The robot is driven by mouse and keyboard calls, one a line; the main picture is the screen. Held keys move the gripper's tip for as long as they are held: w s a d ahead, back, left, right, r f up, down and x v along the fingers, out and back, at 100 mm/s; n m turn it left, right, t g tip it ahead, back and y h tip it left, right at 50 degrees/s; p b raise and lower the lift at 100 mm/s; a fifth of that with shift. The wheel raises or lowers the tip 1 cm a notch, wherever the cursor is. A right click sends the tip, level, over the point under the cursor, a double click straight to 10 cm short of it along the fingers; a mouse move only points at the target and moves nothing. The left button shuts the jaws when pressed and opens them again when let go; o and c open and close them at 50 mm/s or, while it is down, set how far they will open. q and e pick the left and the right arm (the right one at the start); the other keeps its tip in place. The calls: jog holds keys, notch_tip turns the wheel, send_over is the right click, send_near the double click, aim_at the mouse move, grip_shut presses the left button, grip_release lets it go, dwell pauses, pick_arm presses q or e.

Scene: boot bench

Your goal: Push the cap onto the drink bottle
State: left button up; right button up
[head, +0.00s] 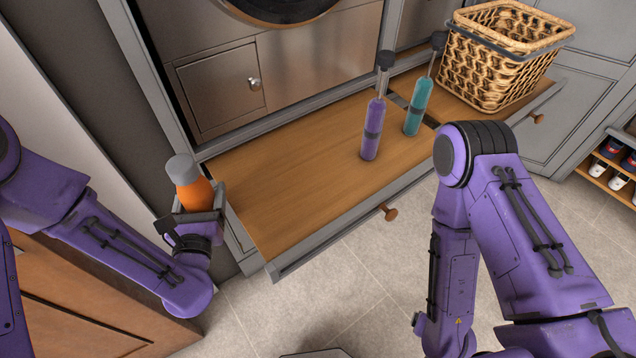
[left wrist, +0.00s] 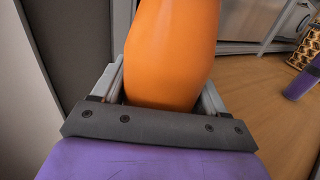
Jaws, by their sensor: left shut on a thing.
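An orange drink bottle (head: 194,194) with a grey cap (head: 181,168) on its top is held at the left of the head view, beside the left end of the wooden bench. My left gripper (head: 200,210) is shut on the bottle's lower part and holds it nearly upright, tilted slightly left. In the left wrist view the orange bottle (left wrist: 171,55) fills the space between the two fingers, and its cap is out of frame. From the head view I cannot tell how firmly the cap is seated. My right arm is bent at the right, and its gripper is not in view.
The wooden bench top (head: 290,180) is largely clear. A wicker basket (head: 490,65) is at the far right end. Shoes (head: 610,150) sit on a low rack.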

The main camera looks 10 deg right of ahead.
pick_arm(q)
jog(key=s+d+r+m+h+p, duration=0.1)
jog(key=s+d+r, duration=0.1)
jog(key=d+r, duration=0.4)
jog(key=s+d+r+h, duration=0.1)
jog(key=s+d+r, duration=0.2)
jog(key=d, duration=1)
notch_tip(320, 180, up, 3)
jog(key=shift+s+d+f+m+p, duration=0.15)
jog(key=shift+m+p, duration=0.25)
pick_arm(e)
jog(key=shift+r, duration=0.95)
